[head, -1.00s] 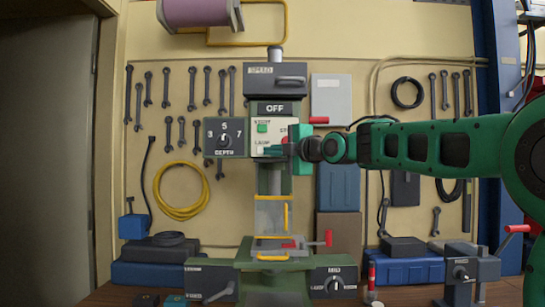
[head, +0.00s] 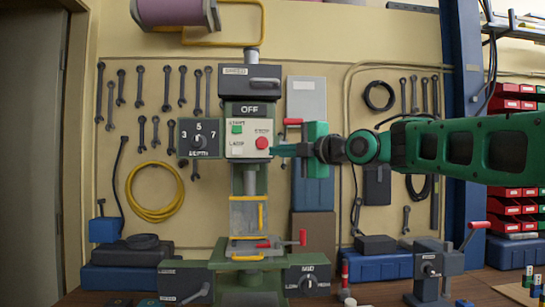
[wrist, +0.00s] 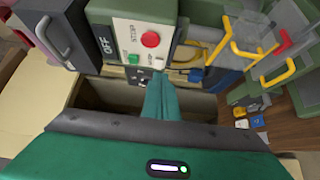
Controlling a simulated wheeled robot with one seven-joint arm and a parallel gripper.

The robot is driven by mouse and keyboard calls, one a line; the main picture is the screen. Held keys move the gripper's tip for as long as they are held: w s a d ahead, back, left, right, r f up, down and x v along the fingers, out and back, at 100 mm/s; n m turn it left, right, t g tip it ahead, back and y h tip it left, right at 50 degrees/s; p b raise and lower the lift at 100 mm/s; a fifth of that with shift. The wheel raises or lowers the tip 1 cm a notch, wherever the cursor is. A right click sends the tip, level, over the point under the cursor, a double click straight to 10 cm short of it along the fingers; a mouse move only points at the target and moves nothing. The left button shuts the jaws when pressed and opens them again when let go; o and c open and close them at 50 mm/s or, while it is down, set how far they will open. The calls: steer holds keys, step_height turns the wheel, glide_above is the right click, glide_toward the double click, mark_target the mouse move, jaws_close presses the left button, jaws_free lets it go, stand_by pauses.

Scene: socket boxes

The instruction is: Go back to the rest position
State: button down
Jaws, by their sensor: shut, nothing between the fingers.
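My gripper (head: 283,151) is shut and empty, level with the lower right edge of the machine's control panel (head: 238,150). In the head view its fingertips overlap or come close to that edge; I cannot tell whether they touch. The drill-press-like machine (head: 249,178) shows an OFF sign, a green start button (head: 237,128) and a red stop button (head: 262,143). In the wrist view my closed teal fingers (wrist: 158,97) point toward the panel, below the red stop button (wrist: 150,39). My green arm reaches in from the right.
A red-handled vise (head: 430,268) stands on the bench at right. Wrenches and a coiled yellow hose (head: 152,192) hang on the back wall. Red bins (head: 512,205) are at far right. A clear guard (head: 246,213) is below the machine head.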

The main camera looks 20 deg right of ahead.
steer(key=shift+f, duration=0.1)
steer(key=s+d+f+m+g+h, duration=0.25)
steer(key=s+d+f+m, duration=0.2)
steer(key=f, duration=0.55)
steer(key=s+d+f+m+g+h, duration=0.2)
steer(key=s+d+f+m+g, duration=0.15)
steer(key=f+m, duration=0.45)
steer(key=s+d+f+m+g+h, duration=0.2)
steer(key=s+d+f+m, duration=0.25)
steer(key=f, duration=0.75)
steer(key=s+f+m+g, duration=0.3)
steer(key=s+f+m, duration=0.1)
steer(key=s, duration=0.5)
steer(key=s+f+m+g, duration=0.3)
steer(key=s+f+m, duration=0.1)
steer(key=s+f, duration=0.3)
steer(key=s+d+f+m+g, duration=0.1)
steer(key=s+f+m, duration=0.3)
steer(key=s, duration=0.7)
steer(key=shift+f+g, duration=0.9)
steer(key=shift+s+d, duration=0.1)
